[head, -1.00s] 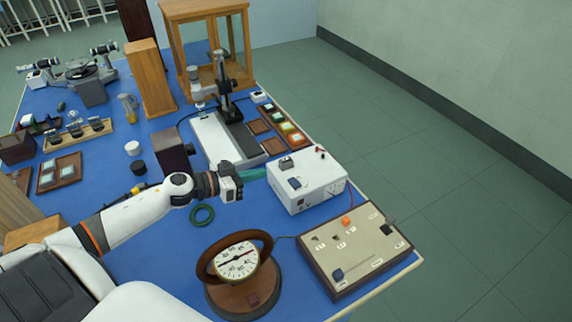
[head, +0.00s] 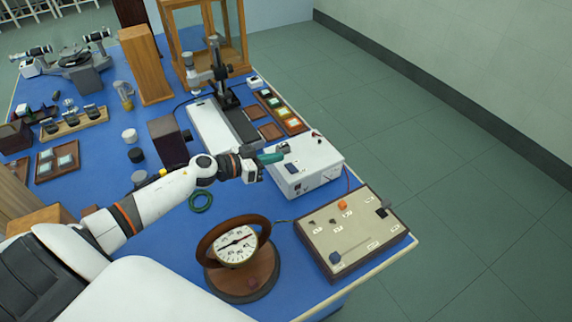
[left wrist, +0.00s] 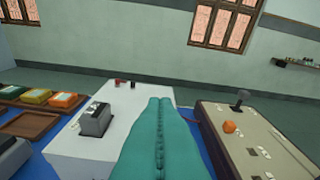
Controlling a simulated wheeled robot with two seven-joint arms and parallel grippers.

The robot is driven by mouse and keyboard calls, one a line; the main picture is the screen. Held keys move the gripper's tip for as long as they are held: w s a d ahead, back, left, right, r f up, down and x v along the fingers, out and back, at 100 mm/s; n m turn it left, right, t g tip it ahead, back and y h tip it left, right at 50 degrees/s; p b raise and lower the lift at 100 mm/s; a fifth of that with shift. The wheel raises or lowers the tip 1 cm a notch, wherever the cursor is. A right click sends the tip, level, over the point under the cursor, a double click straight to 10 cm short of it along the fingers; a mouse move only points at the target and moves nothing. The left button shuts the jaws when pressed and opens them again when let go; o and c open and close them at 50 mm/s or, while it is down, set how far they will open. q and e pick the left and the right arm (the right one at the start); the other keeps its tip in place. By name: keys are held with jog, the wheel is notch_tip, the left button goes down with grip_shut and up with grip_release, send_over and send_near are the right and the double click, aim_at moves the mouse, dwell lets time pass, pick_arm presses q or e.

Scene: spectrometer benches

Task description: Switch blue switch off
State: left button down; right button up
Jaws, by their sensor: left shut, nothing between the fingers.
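A second blue piece, a knob (head: 335,258), sits at the near left corner of a beige panel (head: 318,228). I cannot tell which one the task calls the blue switch, nor its setting. My left gripper (head: 276,157) has green fingers and is shut and empty, its tips over the left side of the white box. Those fingers fill the middle of the left wrist view (left wrist: 160,110), above the white box (left wrist: 75,155). My right gripper is not in view.
A round dial meter (head: 238,246) on a wooden base stands in front of my left arm. A green ring (head: 201,202) lies below the forearm. An orange knob (head: 342,205) and a black lever (head: 382,212) stand up from the beige panel. A dark block (head: 168,142) stands behind the wrist.

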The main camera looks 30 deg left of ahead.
aim_at(286, 174)
pick_arm(q)
jog(key=x, duration=0.3)
jog(key=shift+w+d, duration=0.25)
jog(key=shift+w, duration=0.1)
notch_tip(286, 174, down, 3)
jog(key=shift+s+d, duration=0.15)
jog(key=shift+s+f+b, duration=0.1)
jog(key=shift+f+b, duration=0.2)
jog(key=shift+f, duration=0.2)
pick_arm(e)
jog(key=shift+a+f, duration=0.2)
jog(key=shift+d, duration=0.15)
